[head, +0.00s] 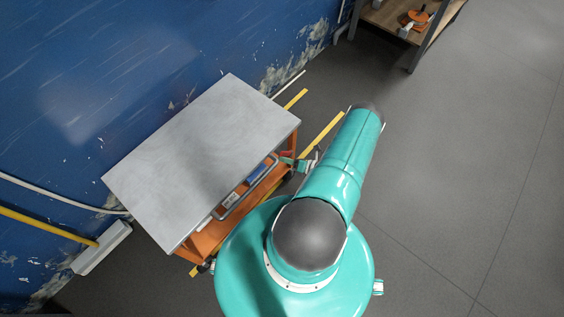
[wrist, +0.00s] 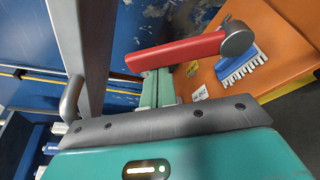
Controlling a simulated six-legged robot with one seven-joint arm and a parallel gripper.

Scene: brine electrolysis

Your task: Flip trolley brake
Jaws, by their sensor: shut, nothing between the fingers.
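The trolley has a grey top (head: 200,150) and an orange frame (head: 207,241), and stands beside the blue wall. The red brake lever (wrist: 178,52), with a round grey pivot (wrist: 236,39) at its right end, sits by an orange panel (wrist: 275,45) of the trolley in the wrist view. It slopes slightly down to the left. My gripper (wrist: 158,78) is shut and empty, its teal fingers ending at the lever's underside near its left half. I cannot tell whether they touch. In the head view my gripper (head: 300,163) is at the trolley's right side, partly hidden by my arm.
A grey bar (wrist: 95,50) stands close on the left. A wooden table (head: 400,16) is at the back; open grey floor (head: 470,170) lies to the right.

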